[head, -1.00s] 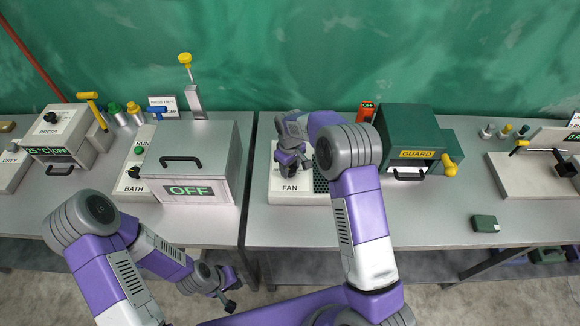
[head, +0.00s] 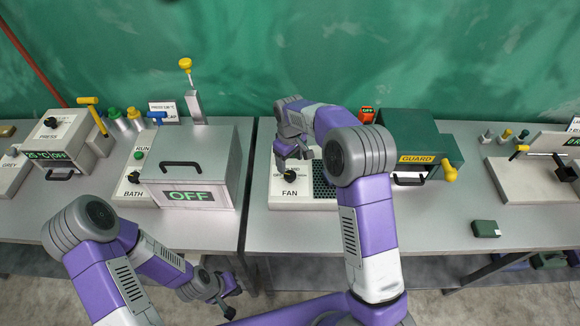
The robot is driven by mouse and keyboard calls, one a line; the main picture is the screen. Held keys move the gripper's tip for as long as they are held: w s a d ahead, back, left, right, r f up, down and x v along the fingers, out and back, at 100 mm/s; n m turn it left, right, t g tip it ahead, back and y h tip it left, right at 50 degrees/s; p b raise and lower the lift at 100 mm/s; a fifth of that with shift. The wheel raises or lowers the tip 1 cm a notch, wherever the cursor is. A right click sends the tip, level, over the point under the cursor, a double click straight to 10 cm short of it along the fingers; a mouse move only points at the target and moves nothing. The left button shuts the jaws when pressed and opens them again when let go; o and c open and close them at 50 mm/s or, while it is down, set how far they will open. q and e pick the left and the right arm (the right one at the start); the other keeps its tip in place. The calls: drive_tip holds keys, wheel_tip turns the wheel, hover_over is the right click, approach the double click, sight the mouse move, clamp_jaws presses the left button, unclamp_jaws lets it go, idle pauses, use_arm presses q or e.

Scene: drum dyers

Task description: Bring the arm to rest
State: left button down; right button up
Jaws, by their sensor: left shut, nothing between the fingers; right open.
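My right arm reaches over the table to the fan unit (head: 300,202). My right gripper (head: 293,163) is open and empty, just above and behind the fan's dark knob (head: 290,176). From this view I cannot tell whether it touches the knob. Part of the fan unit and its dark grille (head: 323,185) is hidden by my arm. My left arm is folded in front of the left table. My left gripper (head: 231,303) is shut and empty, low in front of the table edge, above the floor.
The bath box (head: 190,150), showing OFF, stands left of the fan. The green guard machine (head: 415,137) stands right of it. A press (head: 58,140) is at far left. A small green box (head: 485,228) lies at the right table's front. The front strip of table is mostly clear.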

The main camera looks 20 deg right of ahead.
drive_tip(key=shift+r, duration=0.4)
